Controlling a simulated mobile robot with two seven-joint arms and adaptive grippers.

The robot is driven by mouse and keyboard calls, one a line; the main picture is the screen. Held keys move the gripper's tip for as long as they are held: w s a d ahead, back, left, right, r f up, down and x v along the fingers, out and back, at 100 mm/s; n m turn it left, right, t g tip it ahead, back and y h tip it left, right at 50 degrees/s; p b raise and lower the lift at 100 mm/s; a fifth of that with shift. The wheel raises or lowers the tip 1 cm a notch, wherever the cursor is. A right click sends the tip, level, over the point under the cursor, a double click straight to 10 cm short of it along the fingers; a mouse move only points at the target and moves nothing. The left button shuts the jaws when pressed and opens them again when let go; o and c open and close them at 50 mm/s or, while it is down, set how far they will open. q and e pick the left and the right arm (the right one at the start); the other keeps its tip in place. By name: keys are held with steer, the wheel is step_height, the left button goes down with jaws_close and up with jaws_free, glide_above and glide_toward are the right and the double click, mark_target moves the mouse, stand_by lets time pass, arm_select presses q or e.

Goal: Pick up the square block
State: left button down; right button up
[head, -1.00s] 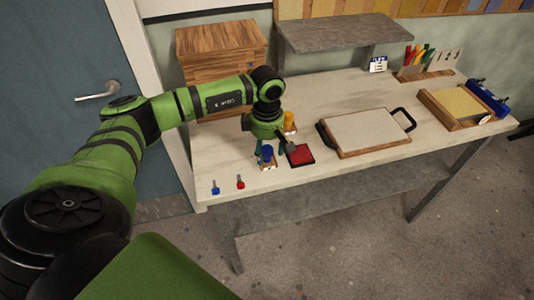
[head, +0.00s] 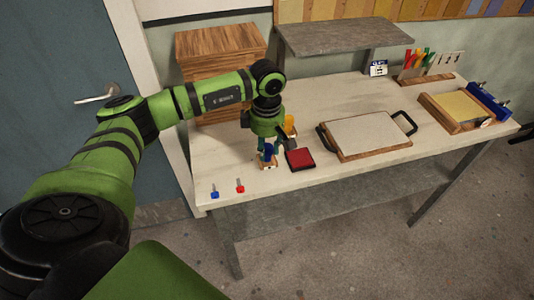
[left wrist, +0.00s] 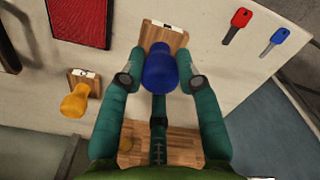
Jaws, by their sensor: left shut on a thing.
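A stamp-like wooden block with a blue rounded handle (head: 267,150) stands near the front left of the table. In the left wrist view the blue handle (left wrist: 159,70) is between the fingers, and part of the wooden base (left wrist: 164,36) shows beyond it. My left gripper (head: 268,146) is shut on the blue handle from above; it also shows in the left wrist view (left wrist: 161,82). A similar block with a yellow handle (left wrist: 76,100) stands apart beside it. My right gripper is not in view.
A red pad (head: 300,159) lies just right of the held block. A blue key-like piece (head: 214,191) and a red one (head: 239,186) lie near the front edge. A framed board with black handles (head: 368,138) lies farther right. A grey raised shelf (head: 340,34) stands behind.

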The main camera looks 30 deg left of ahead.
arm_select(q)
steer(key=shift+w+r+b, duration=0.1)
steer(key=shift+r+b, duration=0.35)
steer(key=shift+r, duration=0.3)
steer(key=s+d+r+b, duration=0.2)
steer(key=d+r+b, duration=0.2)
steer(key=d+r, duration=0.3)
steer(key=d, duration=0.4)
steer(key=shift+s+d+r, duration=0.2)
steer(key=shift+d+r, duration=0.05)
